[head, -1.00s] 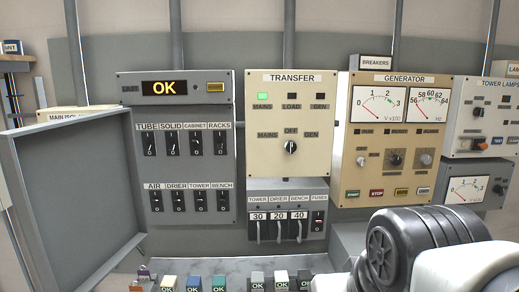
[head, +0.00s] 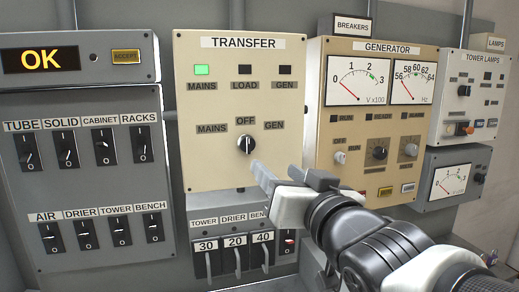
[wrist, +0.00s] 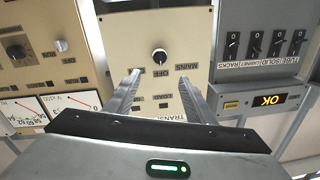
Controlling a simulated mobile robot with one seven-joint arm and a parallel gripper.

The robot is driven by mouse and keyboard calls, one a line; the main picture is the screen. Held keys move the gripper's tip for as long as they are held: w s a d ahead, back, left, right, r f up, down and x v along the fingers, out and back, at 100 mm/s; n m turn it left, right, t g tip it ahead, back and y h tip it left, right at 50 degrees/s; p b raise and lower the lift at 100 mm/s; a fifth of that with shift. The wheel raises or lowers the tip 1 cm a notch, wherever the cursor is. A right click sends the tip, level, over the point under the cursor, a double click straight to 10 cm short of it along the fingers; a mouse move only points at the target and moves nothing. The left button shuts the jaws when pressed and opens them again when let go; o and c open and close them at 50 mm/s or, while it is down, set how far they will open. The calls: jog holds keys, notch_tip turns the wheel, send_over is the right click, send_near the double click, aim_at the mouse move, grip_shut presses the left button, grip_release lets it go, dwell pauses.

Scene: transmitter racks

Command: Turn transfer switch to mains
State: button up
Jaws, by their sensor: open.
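The transfer panel (head: 240,110) is cream, with a black rotary switch knob (head: 245,145) below its MAINS, OFF and GEN labels. The knob's pale pointer looks roughly upward, near OFF. The green lamp (head: 201,70) above the upper MAINS label is lit; the LOAD and GEN lamps are dark. My gripper (head: 272,175) is open and empty, just below and right of the knob in the head view. In the wrist view, which is upside down, the knob (wrist: 160,57) shows beyond and between the two fingertips (wrist: 158,74), apart from them.
A grey panel of black toggle switches (head: 85,180) stands left, under an OK display (head: 42,60). The generator panel (head: 330,120) with gauges and small knobs is close on the right. Breaker levers (head: 235,258) stick out below the transfer panel.

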aim_at(250, 146)
jog(key=p+x, duration=0.1)
jog(key=x, duration=1.5)
jog(key=shift+w+p, duration=0.3)
jog(key=shift+w, duration=0.05)
jog(key=c, duration=1.1)
jog(key=shift+f, duration=0.1)
jog(key=shift+n+b, duration=0.3)
jog(key=shift+b, duration=0.3)
jog(key=n+b, duration=0.2)
jog(key=shift+f+b, duration=0.2)
jog(key=shift+b, duration=0.15)
jog(key=n+b, duration=0.3)
jog(key=shift+n+b, duration=0.3)
jog(key=shift+b, duration=0.1)
jog(key=n+b, duration=0.2)
jog(key=n, duration=0.1)
jog(key=n+b, duration=0.2)
jog(key=shift+r+h, duration=0.3)
jog(key=shift+h, duration=0.1)
jog(key=shift+r+n, duration=0.1)
jog(key=shift+n, duration=0.2)
